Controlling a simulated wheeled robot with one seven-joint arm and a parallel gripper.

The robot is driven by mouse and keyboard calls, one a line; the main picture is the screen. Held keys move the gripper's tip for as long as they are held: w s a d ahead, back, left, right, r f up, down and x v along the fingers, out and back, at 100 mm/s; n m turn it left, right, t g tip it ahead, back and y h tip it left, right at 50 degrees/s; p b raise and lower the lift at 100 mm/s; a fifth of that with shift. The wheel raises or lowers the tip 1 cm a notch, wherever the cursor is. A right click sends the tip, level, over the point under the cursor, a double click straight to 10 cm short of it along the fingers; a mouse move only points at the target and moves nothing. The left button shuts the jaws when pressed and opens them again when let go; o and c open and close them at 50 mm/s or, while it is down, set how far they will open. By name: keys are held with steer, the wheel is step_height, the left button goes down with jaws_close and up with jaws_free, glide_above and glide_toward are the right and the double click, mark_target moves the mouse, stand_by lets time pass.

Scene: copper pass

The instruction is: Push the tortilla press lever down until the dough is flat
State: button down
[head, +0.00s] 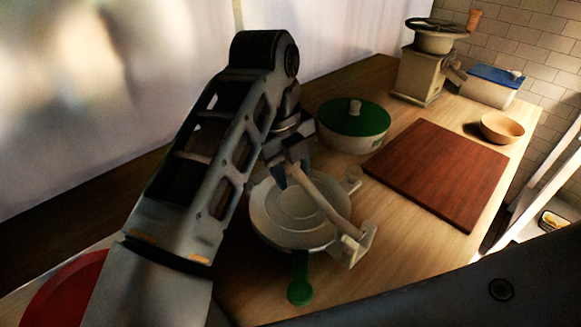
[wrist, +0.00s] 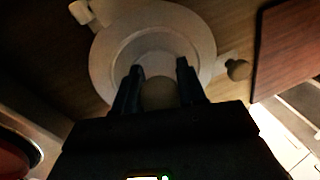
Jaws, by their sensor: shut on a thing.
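The tortilla press (head: 272,228) stands on the wooden counter, pale and round; it also shows in the wrist view (wrist: 108,62). Its pale lever (head: 328,200) slants across the top from a bracket at the right front up to my gripper. My gripper (head: 284,172) is above the far side of the press, shut on the lever. In the wrist view, the lever's rounded end (wrist: 159,94) lies between my two fingers (wrist: 157,82). A green tab (head: 299,288) sticks out at the front of the press. I cannot see any dough.
A white pot with a green lid (head: 353,117) stands just behind the press. A red-brown board (head: 440,172) lies to the right. A grinder (head: 420,72), a blue-lidded box (head: 490,86) and a wooden bowl (head: 501,128) stand farther back. A red round thing (head: 62,290) is at lower left.

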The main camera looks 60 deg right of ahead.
steer(key=shift+w+r+b, duration=0.1)
steer(key=shift+b, duration=0.8)
steer(key=shift+r, duration=0.3)
steer(key=c, duration=0.7)
jaws_free()
steer(key=shift+a+r+b, duration=0.15)
steer(key=shift+a+r, duration=0.1)
steer(key=shift+r, duration=1)
steer(key=shift+a+r+b, duration=0.15)
steer(key=shift+a+r, duration=0.05)
steer(key=shift+r, duration=1.1)
steer(key=shift+a+r+b, duration=0.15)
steer(key=shift+a+r, duration=0.1)
steer(key=shift+r, duration=1)
